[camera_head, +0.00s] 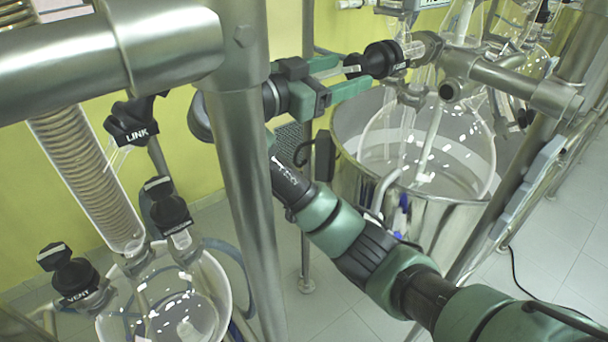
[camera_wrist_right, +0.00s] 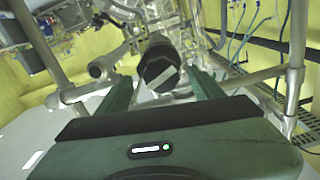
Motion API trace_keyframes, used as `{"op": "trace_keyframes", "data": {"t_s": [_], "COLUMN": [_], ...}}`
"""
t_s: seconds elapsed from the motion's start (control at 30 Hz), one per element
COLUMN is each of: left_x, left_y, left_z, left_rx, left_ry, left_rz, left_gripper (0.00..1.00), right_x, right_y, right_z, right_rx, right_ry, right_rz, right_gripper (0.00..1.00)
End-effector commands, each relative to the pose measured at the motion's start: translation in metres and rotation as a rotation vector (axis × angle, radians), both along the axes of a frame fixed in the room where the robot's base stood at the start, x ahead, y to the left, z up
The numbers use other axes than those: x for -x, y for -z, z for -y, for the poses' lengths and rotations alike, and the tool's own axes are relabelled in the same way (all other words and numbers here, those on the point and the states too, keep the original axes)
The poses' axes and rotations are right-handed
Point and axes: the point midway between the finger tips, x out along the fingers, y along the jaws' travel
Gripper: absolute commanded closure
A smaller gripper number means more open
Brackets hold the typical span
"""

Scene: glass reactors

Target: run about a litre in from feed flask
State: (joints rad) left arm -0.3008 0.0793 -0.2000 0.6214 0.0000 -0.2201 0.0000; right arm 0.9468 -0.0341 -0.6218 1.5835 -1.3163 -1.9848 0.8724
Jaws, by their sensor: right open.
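My right gripper (camera_head: 357,72) is open, its two green fingers reaching toward a black valve knob (camera_head: 382,58) on a glass neck. The knob carries a small label too small to read surely. In the right wrist view the knob (camera_wrist_right: 160,66), with a white bar across its face, lies between the fingertips, with gaps on both sides. I cannot tell whether a finger touches it. Below it, a round glass vessel (camera_head: 458,137) sits in a steel pot (camera_head: 349,128). Which vessel is the feed flask is unclear. My left gripper is out of view.
A steel post (camera_head: 240,190) stands close left of my right gripper. A steel rail (camera_head: 520,85) runs right of the valve.

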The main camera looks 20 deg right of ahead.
Motion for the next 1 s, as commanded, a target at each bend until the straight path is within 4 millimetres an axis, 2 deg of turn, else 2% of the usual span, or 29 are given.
{"op": "trace_keyframes", "data": {"t_s": [0.03,0.2,0.57,1.0], "left_x": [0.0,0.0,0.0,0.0], "left_y": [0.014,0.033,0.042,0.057], "left_z": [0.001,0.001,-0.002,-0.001], "left_rx": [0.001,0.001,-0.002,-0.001], "left_ry": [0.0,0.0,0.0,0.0], "left_rz": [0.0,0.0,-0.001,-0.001], "left_gripper": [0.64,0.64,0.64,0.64], "right_x": [0.003,0.015,-0.025,-0.062], "right_y": [0.006,0.006,0.062,0.142], "right_z": [-0.012,-0.044,-0.038,-0.036], "right_rx": [-0.002,-0.002,0.067,0.121], "right_ry": [-0.004,-0.005,-0.084,-0.191], "right_rz": [0.002,0.001,-0.197,-0.405], "right_gripper": [0.33,0.33,0.33,0.33]}}
